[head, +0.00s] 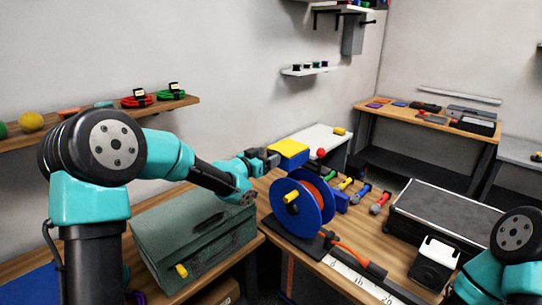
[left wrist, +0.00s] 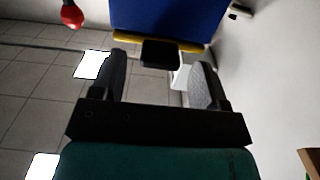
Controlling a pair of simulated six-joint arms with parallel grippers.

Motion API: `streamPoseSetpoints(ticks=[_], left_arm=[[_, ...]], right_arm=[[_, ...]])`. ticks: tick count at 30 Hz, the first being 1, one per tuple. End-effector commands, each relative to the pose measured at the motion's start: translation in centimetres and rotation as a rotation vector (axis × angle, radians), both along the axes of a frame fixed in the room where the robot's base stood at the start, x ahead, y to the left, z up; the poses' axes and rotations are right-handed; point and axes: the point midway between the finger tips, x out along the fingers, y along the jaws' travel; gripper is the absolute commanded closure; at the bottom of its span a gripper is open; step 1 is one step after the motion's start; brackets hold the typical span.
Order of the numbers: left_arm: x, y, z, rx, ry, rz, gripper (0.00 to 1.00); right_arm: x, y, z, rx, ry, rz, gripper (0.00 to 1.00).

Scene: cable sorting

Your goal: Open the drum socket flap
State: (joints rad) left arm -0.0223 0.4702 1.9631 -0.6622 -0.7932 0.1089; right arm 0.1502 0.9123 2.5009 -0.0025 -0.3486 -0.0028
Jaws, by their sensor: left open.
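The cable drum (head: 297,207) stands on the bench, with blue side discs, a yellow knob and orange-red cable. Behind it is a blue box with a yellow top (head: 289,147). My left gripper (head: 270,156) is at the left side of this box. In the left wrist view my left gripper (left wrist: 158,62) is open. A small black block (left wrist: 160,53) shows between its fingertips, in front of a blue panel (left wrist: 165,15) with a yellow edge. I cannot tell whether this block is the socket flap, or whether a finger touches it. My right gripper is out of view.
A green-grey case (head: 190,235) lies below my left arm. Several coloured-handled tools (head: 360,192) lie right of the drum. A black-and-white device (head: 435,265) and a large black-edged case (head: 445,225) stand farther right. A red ball (left wrist: 71,14) shows in the left wrist view.

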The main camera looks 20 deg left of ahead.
Motion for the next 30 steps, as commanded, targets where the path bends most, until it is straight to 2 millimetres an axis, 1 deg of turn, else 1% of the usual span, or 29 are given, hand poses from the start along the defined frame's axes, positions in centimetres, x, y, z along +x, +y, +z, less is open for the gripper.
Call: streamPoseSetpoints(ticks=[1,3,6,15,17,30], left_arm=[[0.6,-0.3,0.0,0.0,-0.001,-0.001,0.32],[1.2,-0.7,0.0,0.0,-0.001,-0.001,0.32],[1.7,-1.0,0.0,0.0,0.0,-0.001,0.32],[1.8,-1.0,0.0,0.0,0.0,0.0,0.32],[1.8,-1.0,0.0,0.0,0.0,0.0,0.37],[1.8,-1.0,0.0,0.0,0.0,0.0,0.79]], right_arm=[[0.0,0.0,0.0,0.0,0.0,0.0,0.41],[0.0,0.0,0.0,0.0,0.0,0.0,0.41],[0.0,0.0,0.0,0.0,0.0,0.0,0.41],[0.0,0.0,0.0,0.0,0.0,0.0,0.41],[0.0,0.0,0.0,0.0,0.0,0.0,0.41],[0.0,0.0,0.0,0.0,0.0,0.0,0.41]])
